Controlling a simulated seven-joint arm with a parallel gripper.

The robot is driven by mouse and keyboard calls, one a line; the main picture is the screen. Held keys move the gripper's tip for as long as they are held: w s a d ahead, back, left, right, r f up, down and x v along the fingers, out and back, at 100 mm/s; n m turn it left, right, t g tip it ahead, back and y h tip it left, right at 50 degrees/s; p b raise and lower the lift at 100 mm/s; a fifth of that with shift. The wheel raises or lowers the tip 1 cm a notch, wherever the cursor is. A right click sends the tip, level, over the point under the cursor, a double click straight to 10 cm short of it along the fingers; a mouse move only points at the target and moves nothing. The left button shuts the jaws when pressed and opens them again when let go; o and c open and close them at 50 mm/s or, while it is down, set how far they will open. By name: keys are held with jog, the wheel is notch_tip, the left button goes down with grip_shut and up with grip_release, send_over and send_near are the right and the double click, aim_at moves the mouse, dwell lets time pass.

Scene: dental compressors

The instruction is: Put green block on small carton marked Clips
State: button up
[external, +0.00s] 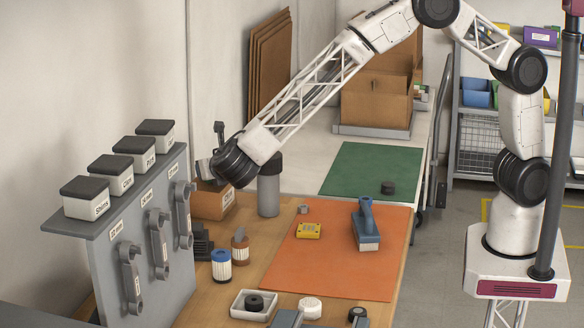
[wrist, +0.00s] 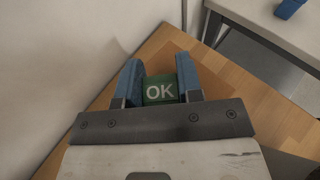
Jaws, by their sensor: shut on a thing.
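A green block (wrist: 160,91) with white "OK" lettering sits between the two blue fingers of my gripper (wrist: 159,82) in the wrist view, and the gripper is shut on it. In the external view my gripper (external: 204,170) is at the left back of the wooden table, just above a small brown carton (external: 211,203). The carton has a pale label on its right side, too small to read surely. The dark wrist hides part of the carton's top. The block is not clearly visible in the external view.
A grey cylinder (external: 269,187) stands right beside the carton. A grey rack (external: 140,225) with lidded boxes and hanging wrenches stands at the left. The orange mat (external: 335,280) has clear room.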

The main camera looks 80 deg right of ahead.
jog(key=shift+f, duration=0.1)
jog(key=o, duration=0.9)
jog(key=v, duration=1.2)
jog(key=shift+r, duration=0.25)
